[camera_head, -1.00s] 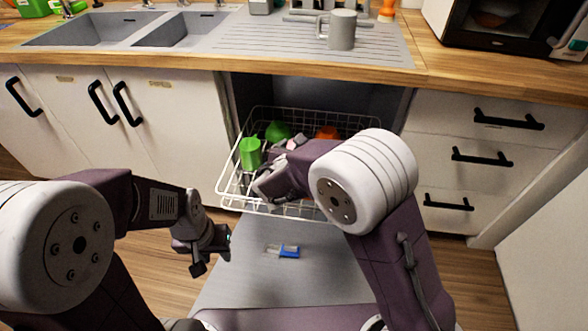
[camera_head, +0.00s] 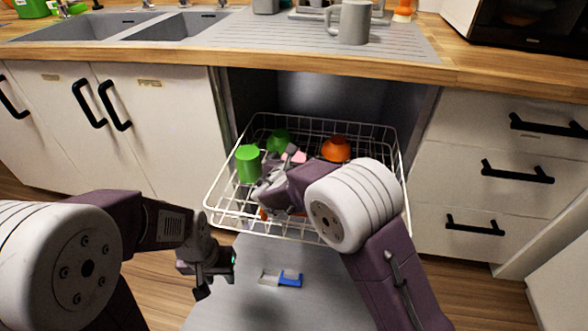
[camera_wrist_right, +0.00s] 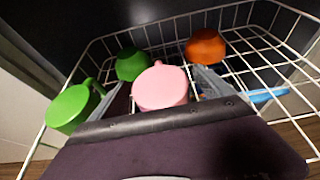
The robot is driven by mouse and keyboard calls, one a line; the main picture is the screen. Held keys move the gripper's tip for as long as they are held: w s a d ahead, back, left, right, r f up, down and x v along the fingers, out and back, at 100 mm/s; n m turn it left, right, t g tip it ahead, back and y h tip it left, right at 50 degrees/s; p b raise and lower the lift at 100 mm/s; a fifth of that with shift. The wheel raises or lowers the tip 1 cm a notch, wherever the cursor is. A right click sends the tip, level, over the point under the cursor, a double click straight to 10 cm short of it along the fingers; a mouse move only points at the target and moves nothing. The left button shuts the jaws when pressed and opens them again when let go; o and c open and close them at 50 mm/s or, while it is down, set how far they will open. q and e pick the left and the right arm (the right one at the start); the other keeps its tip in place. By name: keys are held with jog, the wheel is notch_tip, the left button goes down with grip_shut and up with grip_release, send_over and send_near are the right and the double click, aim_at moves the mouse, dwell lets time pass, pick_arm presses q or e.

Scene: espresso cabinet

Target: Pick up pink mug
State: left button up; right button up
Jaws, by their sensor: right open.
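The pink mug (camera_wrist_right: 160,88) is in the wire dish rack, between the two fingers of my right gripper (camera_wrist_right: 162,90) in the right wrist view. The fingers are spread on either side of it; I cannot tell whether they touch it. In the head view only a small pink patch of the mug (camera_head: 294,157) shows beside my right gripper (camera_head: 278,172), which hides the rest. My left gripper (camera_head: 216,277) hangs in front of the rack, low and apart from it, with no object visible in it.
The pulled-out rack (camera_head: 218,205) also holds a green cup (camera_head: 248,163), a green bowl (camera_head: 278,139) and an orange bowl (camera_head: 336,149). A blue-and-grey item (camera_head: 281,278) lies on the grey door panel (camera_head: 262,315). A grey mug (camera_head: 354,22) stands on the drainer above.

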jog(key=x, duration=0.3)
jog(key=shift+w+d+f+b, duration=0.1)
jog(key=shift+w+f+b, duration=0.2)
jog(key=shift+b, duration=0.1)
jog(key=shift+r, duration=0.15)
jog(key=c, duration=1.7)
